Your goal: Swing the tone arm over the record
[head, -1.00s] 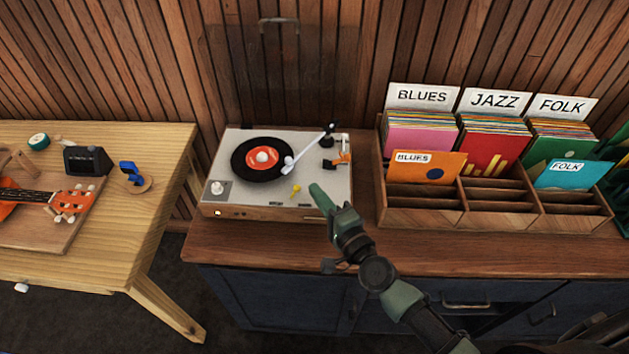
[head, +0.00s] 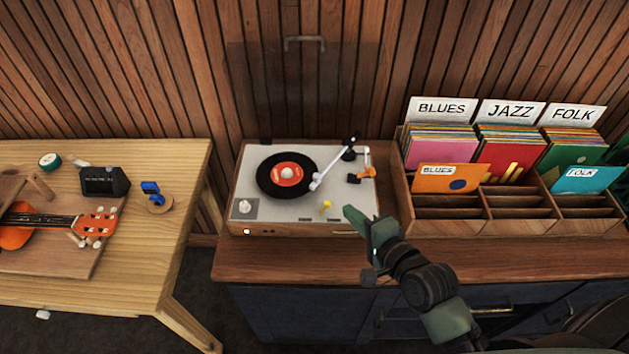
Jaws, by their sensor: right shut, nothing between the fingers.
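The turntable (head: 245,219) stands on the dark wooden cabinet. A black record with an orange label (head: 287,175) lies on its platter. The white tone arm (head: 331,170) runs from its black pivot at the back right down to a white head, which shows over the right edge of the record. Whether the needle touches the record I cannot tell. My right gripper (head: 353,216) is shut and empty, in front of the turntable's front right corner and apart from the tone arm. My left gripper is not in view.
A record crate (head: 470,225) with BLUES, JAZZ and FOLK dividers stands right of the turntable. A wooden workbench (head: 130,260) with an orange ukulele (head: 20,236) is at the left. The cabinet top (head: 290,262) in front of the turntable is clear.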

